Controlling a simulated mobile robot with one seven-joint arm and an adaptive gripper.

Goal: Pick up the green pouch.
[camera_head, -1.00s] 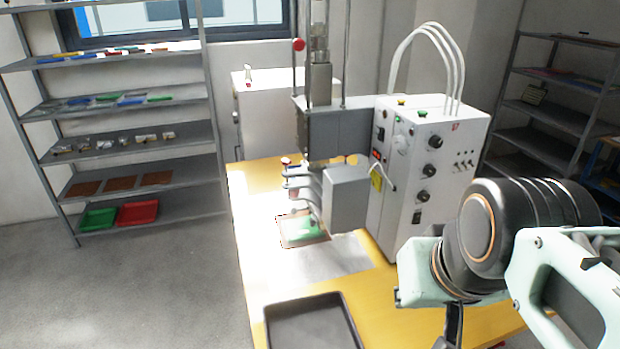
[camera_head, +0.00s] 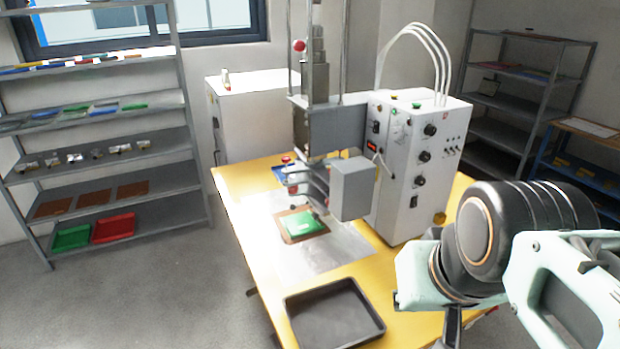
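The green pouch (camera_head: 303,223) lies flat on a brown board (camera_head: 290,238) under the head of the welding press. The board rests on a silvery sheet on the yellow table (camera_head: 400,318). The press parts stand close behind and to the right of the pouch. My arm is at the lower right, well apart from the pouch. Only a dark part of the hand end shows at the bottom edge; my gripper's fingertips are out of the picture.
A black tray (camera_head: 378,327), empty, sits at the table's front. The white control box (camera_head: 408,165) stands right of the press (camera_head: 335,130). A shelf rack (camera_head: 100,152) holds coloured sheets and red and green trays at left. The floor left of the table is clear.

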